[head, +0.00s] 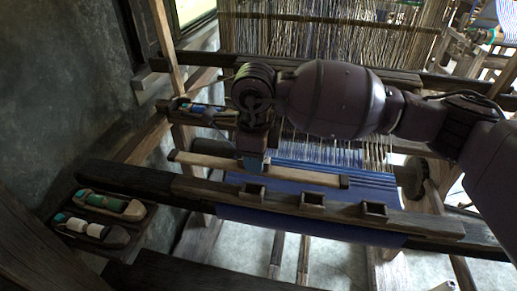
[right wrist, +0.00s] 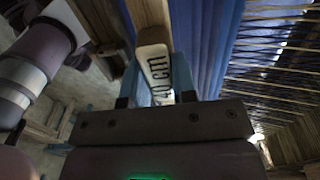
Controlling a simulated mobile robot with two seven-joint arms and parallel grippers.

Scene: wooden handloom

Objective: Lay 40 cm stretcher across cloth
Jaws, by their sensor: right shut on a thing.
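The 40 cm stretcher (head: 300,174) is a pale wooden bar with dark ends. My right gripper (head: 252,163) is shut on it, left of its middle. In the right wrist view the stretcher (right wrist: 154,62) shows its "40 cm" label between the two fingers of the gripper (right wrist: 154,90). The blue cloth (head: 310,227) hangs over the front beam, and its woven part (head: 368,187) lies behind. The stretcher's left end sticks out past the cloth's left edge; its right end is over the cloth. I cannot tell whether it touches the cloth. My left gripper is out of view.
The front beam (head: 420,222) carries several small square wooden holders (head: 313,200). A tray at the left holds two shuttles, one green (head: 112,204) and one white (head: 92,229). Another shuttle (head: 205,109) lies behind the stretcher. Warp threads and heddles (head: 330,38) stand at the back.

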